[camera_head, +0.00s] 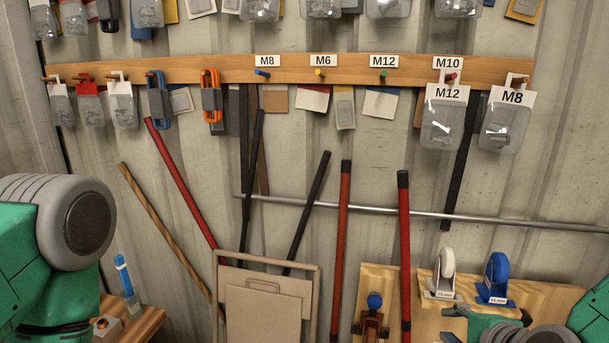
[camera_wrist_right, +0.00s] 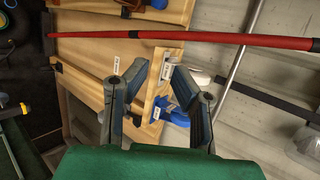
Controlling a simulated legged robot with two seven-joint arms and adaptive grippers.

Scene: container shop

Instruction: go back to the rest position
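My right gripper (camera_head: 452,324) shows at the bottom right of the head view, in front of the wooden boards, partly cut off by the frame. In the right wrist view its two dark fingers (camera_wrist_right: 159,68) are spread apart with nothing between them. Behind them stand a wooden board and a blue caster. My left arm shows only as a green and grey part at the left edge of the head view. My left gripper is out of sight.
A wooden rail (camera_head: 330,70) with labelled pegs carries bags, including an M12 bag (camera_head: 441,125) and an M8 bag (camera_head: 503,128).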

